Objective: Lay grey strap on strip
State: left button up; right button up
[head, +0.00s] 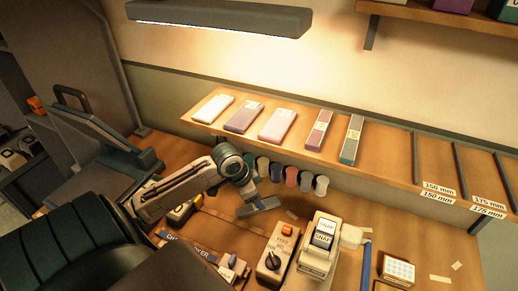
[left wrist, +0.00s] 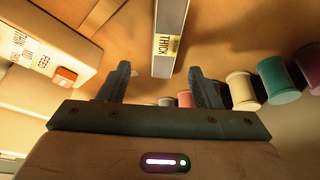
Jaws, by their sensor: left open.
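My left gripper (head: 260,206) is low over the bench in the head view, near the row of spools. In the left wrist view its two fingers (left wrist: 160,85) are apart, with nothing held between them. A long pale grey bar (left wrist: 171,25) with a dark edge and a yellow "THICK" label lies beyond the fingertips, in line with the gap. I cannot tell whether this bar is the grey strap. I see no other clear grey strap, and I cannot tell which piece is the strip. My right gripper is not in view.
Coloured spools (head: 291,176) hang below the shelf (head: 385,165), which carries several slim boxes (head: 277,125). A knob box marked FEED (head: 273,258) and a white device marked SNAP (head: 317,258) stand right of the gripper. A blue strip (head: 366,258) lies farther right.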

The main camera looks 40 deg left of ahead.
pick_arm(q)
jog(key=shift+f, duration=0.25)
jog(key=shift+w+f+p, duration=0.2)
jog(key=shift+f+p, duration=0.1)
jog(key=p+x, duration=0.1)
jog(key=x, duration=0.3)
jog(key=shift+w+a+f, duration=0.1)
jog(key=shift+w+a, duration=0.05)
jog(key=shift+w, duration=0.1)
jog(key=c, duration=1.2)
jog(key=shift+o, duration=0.2)
